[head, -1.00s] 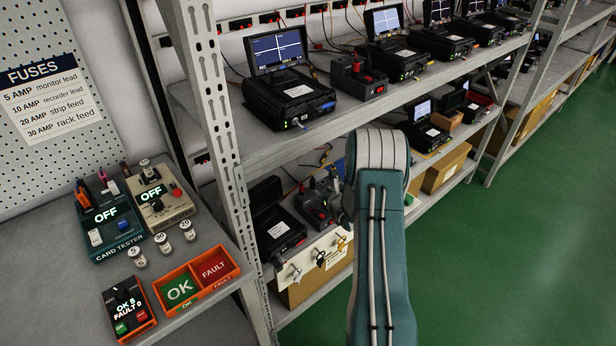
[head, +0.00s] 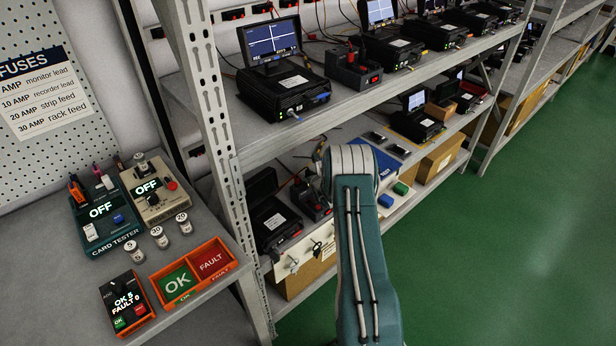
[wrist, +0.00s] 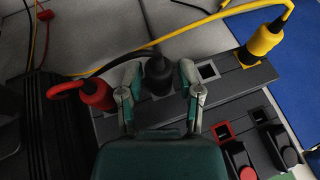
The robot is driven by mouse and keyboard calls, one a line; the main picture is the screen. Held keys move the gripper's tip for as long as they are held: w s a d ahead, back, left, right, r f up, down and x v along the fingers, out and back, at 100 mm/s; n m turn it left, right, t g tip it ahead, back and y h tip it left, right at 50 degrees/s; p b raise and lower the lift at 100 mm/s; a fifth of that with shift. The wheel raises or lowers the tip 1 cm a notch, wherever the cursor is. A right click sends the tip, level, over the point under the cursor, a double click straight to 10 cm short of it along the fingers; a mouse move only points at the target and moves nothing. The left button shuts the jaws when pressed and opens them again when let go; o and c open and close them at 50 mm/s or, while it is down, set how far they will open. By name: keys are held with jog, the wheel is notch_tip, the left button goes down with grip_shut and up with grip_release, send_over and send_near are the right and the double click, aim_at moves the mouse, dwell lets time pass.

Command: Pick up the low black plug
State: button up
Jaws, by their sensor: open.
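In the wrist view the black plug (wrist: 158,77) stands in a dark grey socket strip (wrist: 228,88), with a black cable running from it. My open gripper (wrist: 159,92) has one finger on each side of this plug. The gaps look small, and I cannot tell whether either finger touches it. A red plug (wrist: 97,94) stands just left of the left finger, and a yellow plug (wrist: 264,41) is at the strip's right end. In the head view my arm reaches to the lower shelf and hides the gripper and the black plug.
An empty square socket (wrist: 207,71) lies right of my gripper. Red and black rocker switches (wrist: 238,160) are near the lower right. A blue mat (wrist: 291,70) lies beyond. In the head view the upper shelf (head: 262,140) carries several recorders above the lower shelf.

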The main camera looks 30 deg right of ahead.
jog(key=shift+w+f, duration=0.1)
jog(key=shift+w, duration=0.15)
jog(key=shift+d, duration=0.1)
grip_shut()
jog(key=shift+r, duration=0.3)
notch_tip(320, 180, up, 2)
jog(key=shift+r, duration=0.2)
jog(key=s+r, duration=1)
jog(key=s, duration=0.4)
jog(key=shift+d, duration=0.3)
